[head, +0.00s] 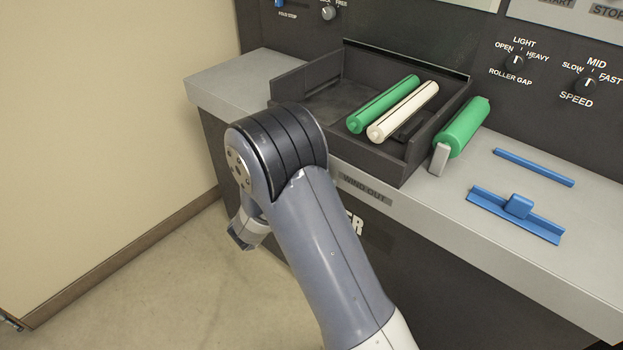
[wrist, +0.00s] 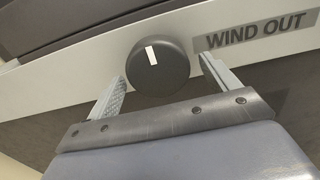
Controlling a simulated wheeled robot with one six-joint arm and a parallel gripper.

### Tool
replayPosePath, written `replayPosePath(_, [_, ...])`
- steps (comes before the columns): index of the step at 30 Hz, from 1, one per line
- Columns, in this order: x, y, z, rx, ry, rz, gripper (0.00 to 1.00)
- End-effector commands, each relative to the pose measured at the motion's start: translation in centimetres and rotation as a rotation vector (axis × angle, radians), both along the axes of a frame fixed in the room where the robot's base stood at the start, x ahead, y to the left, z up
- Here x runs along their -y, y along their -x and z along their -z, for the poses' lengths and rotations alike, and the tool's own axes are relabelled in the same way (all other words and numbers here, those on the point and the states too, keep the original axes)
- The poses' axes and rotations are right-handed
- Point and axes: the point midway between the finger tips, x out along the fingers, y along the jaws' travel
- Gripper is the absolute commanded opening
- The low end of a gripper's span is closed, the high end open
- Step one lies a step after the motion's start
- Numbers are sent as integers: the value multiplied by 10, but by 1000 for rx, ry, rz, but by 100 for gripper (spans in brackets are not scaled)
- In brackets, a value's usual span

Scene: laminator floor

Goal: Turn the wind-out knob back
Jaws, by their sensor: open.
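The wind-out knob (wrist: 158,70) is a dark round knob with a white pointer line, on the pale front edge of the machine. In the wrist view its line points nearly straight up, leaning slightly left. The WIND OUT label (wrist: 258,36) is to its right, and also shows in the head view (head: 364,190). My gripper (wrist: 164,78) is open, with one finger to the left of the knob and one to its right. I cannot tell whether either finger touches it. In the head view my arm hides the knob.
A dark tray (head: 410,168) holds a green roller (head: 383,104) and a white roller (head: 404,110). A blue bar (head: 533,167) and a blue handled piece (head: 517,206) lie on the grey ledge (head: 440,215). A wall (head: 100,120) is at left.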

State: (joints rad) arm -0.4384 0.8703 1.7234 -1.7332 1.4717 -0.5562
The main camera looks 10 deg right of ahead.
Motion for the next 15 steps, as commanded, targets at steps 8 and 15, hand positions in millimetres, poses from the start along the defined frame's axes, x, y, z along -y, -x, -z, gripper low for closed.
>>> replayPosePath(8, [-12,7,0,1,0,-2,83])
replayPosePath(15, [-49,34,0,0,0,-6,83])
